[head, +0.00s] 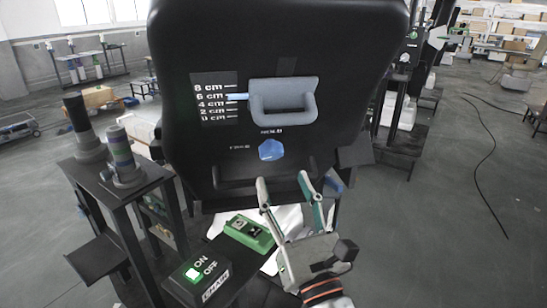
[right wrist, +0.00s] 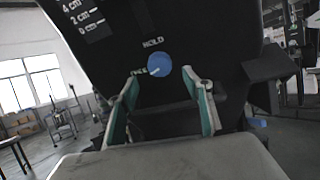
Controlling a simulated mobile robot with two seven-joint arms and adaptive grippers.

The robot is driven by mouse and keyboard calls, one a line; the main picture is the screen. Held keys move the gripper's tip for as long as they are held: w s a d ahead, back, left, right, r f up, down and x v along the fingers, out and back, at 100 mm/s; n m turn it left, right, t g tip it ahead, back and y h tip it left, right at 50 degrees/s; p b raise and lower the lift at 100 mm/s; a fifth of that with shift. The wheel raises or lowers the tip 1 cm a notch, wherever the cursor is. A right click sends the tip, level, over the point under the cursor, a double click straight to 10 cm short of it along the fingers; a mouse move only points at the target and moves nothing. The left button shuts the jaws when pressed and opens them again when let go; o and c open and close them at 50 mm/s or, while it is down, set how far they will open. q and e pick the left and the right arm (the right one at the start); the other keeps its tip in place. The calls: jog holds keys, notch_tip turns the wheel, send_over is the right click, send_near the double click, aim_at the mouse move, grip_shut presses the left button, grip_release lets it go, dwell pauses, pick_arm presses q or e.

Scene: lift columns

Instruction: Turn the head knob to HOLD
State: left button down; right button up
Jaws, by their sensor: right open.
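The head knob is a blue round knob (head: 271,149) on the black panel (head: 350,70), below a grey handle. It also shows in the right wrist view (right wrist: 159,64), where a white pointer line on it slants down left toward the left-hand label, which looks like FREE. The HOLD label (right wrist: 153,42) stands above the knob. My right gripper (head: 282,179) is open and empty, below the knob in the head view. In the right wrist view its two fingertips (right wrist: 163,75) frame the knob from left and right; whether they touch it cannot be told. My left gripper is out of view.
A grey handle (head: 283,98) sits above the knob beside a centimetre scale (head: 213,98) with a light-blue pointer. A green box (head: 249,232) and a lit ON/OFF switch box (head: 199,277) lie below. A stand with dark cylinders (head: 122,160) is at left.

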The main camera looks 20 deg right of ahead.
aim_at(273, 155)
jog(key=p+x, duration=0.1)
jog(key=x, duration=0.6)
jog(key=shift+w+r+p, duration=0.3)
jog(key=shift+p, duration=0.1)
jog(key=c, duration=1.1)
